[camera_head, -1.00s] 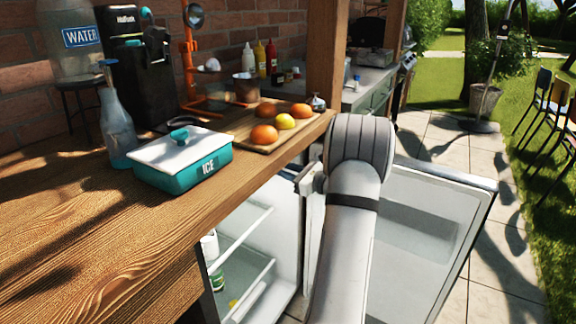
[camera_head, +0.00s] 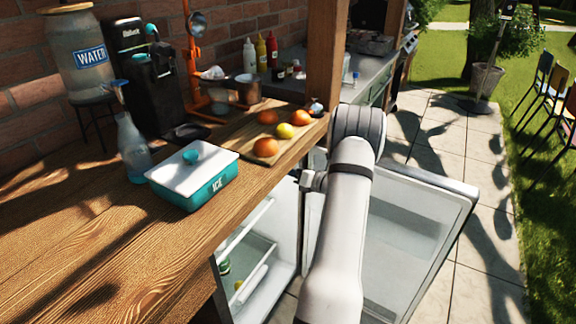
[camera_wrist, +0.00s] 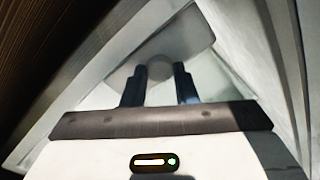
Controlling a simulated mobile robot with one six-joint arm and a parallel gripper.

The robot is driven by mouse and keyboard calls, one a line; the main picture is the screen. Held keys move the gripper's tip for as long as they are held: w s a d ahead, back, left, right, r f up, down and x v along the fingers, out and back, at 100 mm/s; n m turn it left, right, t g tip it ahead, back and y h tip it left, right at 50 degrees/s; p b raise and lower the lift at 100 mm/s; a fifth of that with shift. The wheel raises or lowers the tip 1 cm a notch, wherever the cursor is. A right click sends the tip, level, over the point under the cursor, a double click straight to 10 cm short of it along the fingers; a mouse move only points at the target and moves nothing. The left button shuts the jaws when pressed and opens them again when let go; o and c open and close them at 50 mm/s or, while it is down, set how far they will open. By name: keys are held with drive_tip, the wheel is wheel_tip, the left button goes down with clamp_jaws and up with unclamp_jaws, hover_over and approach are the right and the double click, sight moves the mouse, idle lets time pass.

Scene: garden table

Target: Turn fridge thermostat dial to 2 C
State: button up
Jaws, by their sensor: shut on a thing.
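The fridge (camera_head: 285,215) under the counter stands open, with its door (camera_head: 412,240) swung out to the right. In the wrist view, a round grey thermostat dial (camera_wrist: 158,71) sits on a pale panel inside the fridge (camera_wrist: 95,95). The two dark fingers of my gripper (camera_wrist: 160,73) are shut on the dial, one on each side. The dial's marks cannot be read, so its setting is unclear. In the head view my arm reaches toward the fridge opening, and my gripper is hidden there.
The wooden counter (camera_head: 75,225) bears a teal ice box (camera_head: 205,190), a glass bottle (camera_head: 134,150) and a board with fruit (camera_head: 262,162). Inside the fridge is a shelf (camera_head: 245,235) with small items below it. The fridge door borders my arm on the right.

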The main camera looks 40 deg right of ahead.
drive_tip(key=shift+m, duration=0.3)
idle(0.4)
drive_tip(key=o, duration=1)
drive_tip(key=v, duration=0.8)
drive_tip(key=shift+p, duration=0.35)
